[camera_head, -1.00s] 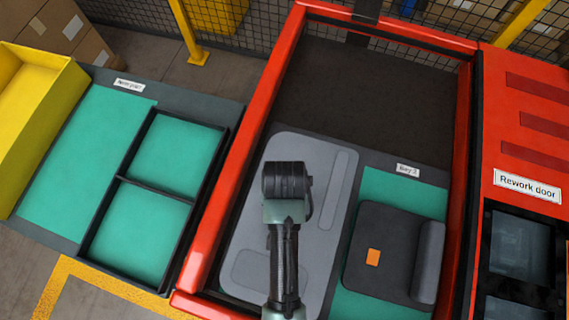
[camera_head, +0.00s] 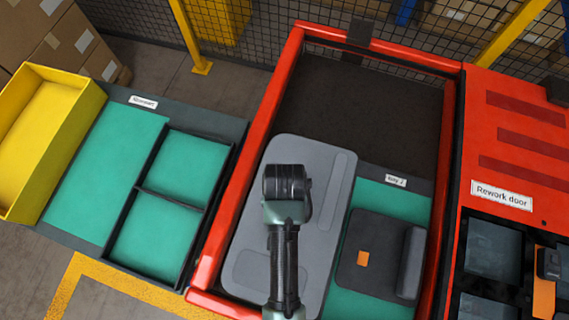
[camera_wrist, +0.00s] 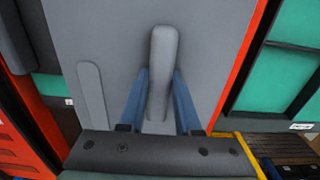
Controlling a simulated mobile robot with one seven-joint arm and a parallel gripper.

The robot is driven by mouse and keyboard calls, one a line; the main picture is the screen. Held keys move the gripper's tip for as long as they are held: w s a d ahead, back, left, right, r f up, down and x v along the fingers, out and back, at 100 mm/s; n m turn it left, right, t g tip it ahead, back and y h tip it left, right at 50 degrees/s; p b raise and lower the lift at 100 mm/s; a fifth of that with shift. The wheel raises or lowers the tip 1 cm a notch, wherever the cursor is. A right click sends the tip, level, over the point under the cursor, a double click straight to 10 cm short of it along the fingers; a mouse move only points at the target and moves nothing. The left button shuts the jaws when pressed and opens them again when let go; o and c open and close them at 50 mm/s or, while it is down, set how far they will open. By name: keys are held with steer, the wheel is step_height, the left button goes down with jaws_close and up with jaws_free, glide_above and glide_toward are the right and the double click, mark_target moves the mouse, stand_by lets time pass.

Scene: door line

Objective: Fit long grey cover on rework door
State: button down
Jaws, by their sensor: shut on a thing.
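The long grey cover (camera_head: 335,205) is a flat panel with rounded corners and raised bars, over the left part of the red-framed bay (camera_head: 250,130). In the wrist view it fills the middle (camera_wrist: 110,40). My gripper (camera_wrist: 161,80) has its blue fingers on both sides of the cover's raised middle bar (camera_wrist: 163,50) and is shut on it. In the head view my arm hides the fingers and part of the cover. The rework door (camera_head: 515,150), red with a white label and dark recesses, stands at the right edge, partly cut off.
A dark pad (camera_head: 375,235) with an orange patch lies on green matting right of the cover. A divided green tray table (camera_head: 110,170) and a yellow bin (camera_head: 45,130) are at left. An orange part (camera_head: 543,290) shows at the rework door. Mesh fence runs behind.

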steer(key=shift+r+p, duration=3.25)
steer(key=shift+f, duration=0.1)
